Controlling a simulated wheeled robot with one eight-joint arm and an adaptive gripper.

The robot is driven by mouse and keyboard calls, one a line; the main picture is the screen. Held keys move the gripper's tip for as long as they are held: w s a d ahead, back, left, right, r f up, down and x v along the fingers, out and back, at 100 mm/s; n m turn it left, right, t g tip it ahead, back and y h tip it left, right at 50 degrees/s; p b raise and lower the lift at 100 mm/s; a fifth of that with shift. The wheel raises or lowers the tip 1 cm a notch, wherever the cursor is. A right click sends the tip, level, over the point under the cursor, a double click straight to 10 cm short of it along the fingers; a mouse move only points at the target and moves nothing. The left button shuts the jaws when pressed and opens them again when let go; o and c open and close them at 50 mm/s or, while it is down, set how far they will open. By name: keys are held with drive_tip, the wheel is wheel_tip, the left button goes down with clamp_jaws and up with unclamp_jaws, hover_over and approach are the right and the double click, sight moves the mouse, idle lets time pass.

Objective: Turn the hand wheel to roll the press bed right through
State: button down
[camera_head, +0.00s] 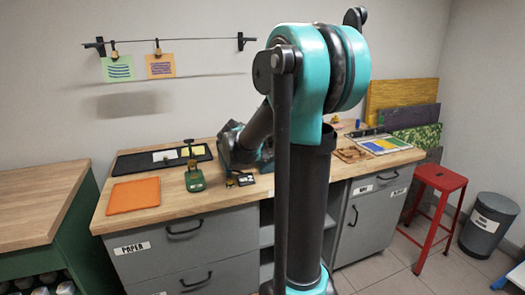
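I cannot make out a hand wheel or a press bed for certain; my arm covers the middle of the workbench. A small green device (194,180) with an upright dark handle stands on the workbench (170,210), left of my arm. A black flat board (130,165) behind it carries a white card (166,155) and a yellow card (193,151). My gripper (240,180) seems to be the small dark part low over the bench, right of the green device and apart from it. It is too small to tell whether its fingers are open or shut.
An orange sheet (134,195) lies at the bench's front left. A wooden piece (352,154) and a tray with coloured panels (384,144) lie at the right. A red stool (440,180) and a grey bin (488,226) stand on the floor at right.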

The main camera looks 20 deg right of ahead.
drive_tip(key=shift+d+f+h, duration=0.2)
drive_tip(key=shift+d+f, duration=0.1)
drive_tip(key=shift+f, duration=0.35)
drive_tip(key=shift+d+f+h, duration=0.2)
drive_tip(key=shift+d+f, duration=0.05)
drive_tip(key=shift+f, duration=0.35)
